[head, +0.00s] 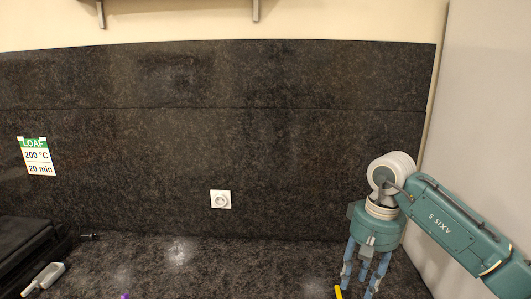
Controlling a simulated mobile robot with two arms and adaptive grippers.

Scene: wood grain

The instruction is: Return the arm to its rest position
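My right arm comes in from the right edge, with its teal link bent at the wrist. My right gripper (360,285) points down over the right part of the dark counter. Its blue-grey fingers are spread apart, and I see nothing held between them. The fingertips are close to the bottom edge of the picture. A small piece of a yellow thing (338,292) shows at the bottom edge, just left of the fingers; the rest of it is cut off. My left arm and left gripper are not in view.
A dark stone counter (230,270) meets a dark backsplash with a white socket (221,200). A loaf card (37,156) hangs at left. A black appliance (30,247) and a pale scoop (43,278) are at lower left. A pale panel (485,120) stands close on the right.

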